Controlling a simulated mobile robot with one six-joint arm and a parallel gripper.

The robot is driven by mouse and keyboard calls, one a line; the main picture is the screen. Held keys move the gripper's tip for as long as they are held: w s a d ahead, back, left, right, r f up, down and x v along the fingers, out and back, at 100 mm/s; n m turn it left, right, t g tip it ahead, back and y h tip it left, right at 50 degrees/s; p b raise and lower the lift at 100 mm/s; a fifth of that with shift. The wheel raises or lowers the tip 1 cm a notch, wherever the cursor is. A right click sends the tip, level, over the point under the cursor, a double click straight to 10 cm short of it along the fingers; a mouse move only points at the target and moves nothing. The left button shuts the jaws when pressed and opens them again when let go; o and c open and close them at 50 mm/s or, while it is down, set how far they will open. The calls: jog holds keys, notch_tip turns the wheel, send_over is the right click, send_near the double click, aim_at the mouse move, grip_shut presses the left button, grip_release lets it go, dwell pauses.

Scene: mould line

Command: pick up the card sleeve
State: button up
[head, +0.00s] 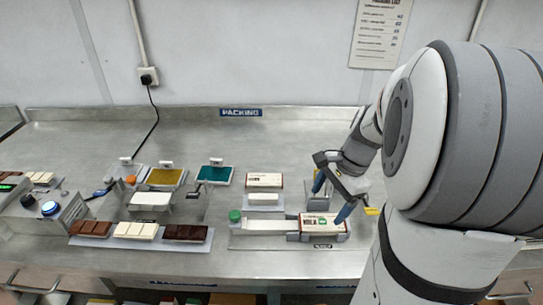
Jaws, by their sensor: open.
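The other fingertip is farther back. Nothing shows between the fingers.
Dark, white and brown chocolate bars lie on a tray (205,245) at the front left. Yellow (163,177) and teal (214,174) pads stand behind. A control box (45,210) with a blue button is at far left. The back of the steel bench (290,135) is clear.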

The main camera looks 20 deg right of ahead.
aim_at(324, 221)
jog(key=d+f+m, duration=0.1)
jog(key=w+d+f+m, duration=0.1)
jog(key=d+m, duration=0.1)
jog(key=d+f+m+y, duration=0.1)
jog(key=d+m, duration=0.1)
jog(key=shift+w+d+f, duration=0.1)
jog(key=shift+w+f, duration=0.15)
jog(key=shift+w, duration=0.15)
jog(key=shift+d+f+b, duration=0.1)
jog(key=shift+f+b, duration=0.2)
jog(key=x, duration=0.7)
jog(key=shift+w+a+p, duration=0.3)
jog(key=shift+a+p, duration=0.05)
jog(key=shift+a, duration=0.05)
jog(key=shift+c, duration=0.6)
jog(key=c, duration=0.9)
